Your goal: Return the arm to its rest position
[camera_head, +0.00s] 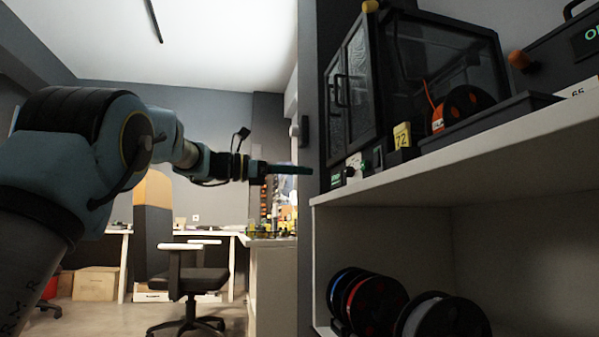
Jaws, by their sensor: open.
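My arm comes in from the left edge and reaches across to the middle of the view. My gripper (290,170) is at its end, pointing right, level with the lower part of the dark enclosed machine and left of the shelf. It is seen side-on, open, with nothing visible held in it. The gap between its fingers is hard to make out at this size.
A white shelf (480,157) on the right carries a glass-fronted machine (350,95) and an orange spool (462,105). More spools (370,305) sit below. An office chair (190,282), a desk (225,233) and cartons (95,284) stand behind. Open floor shows at lower left.

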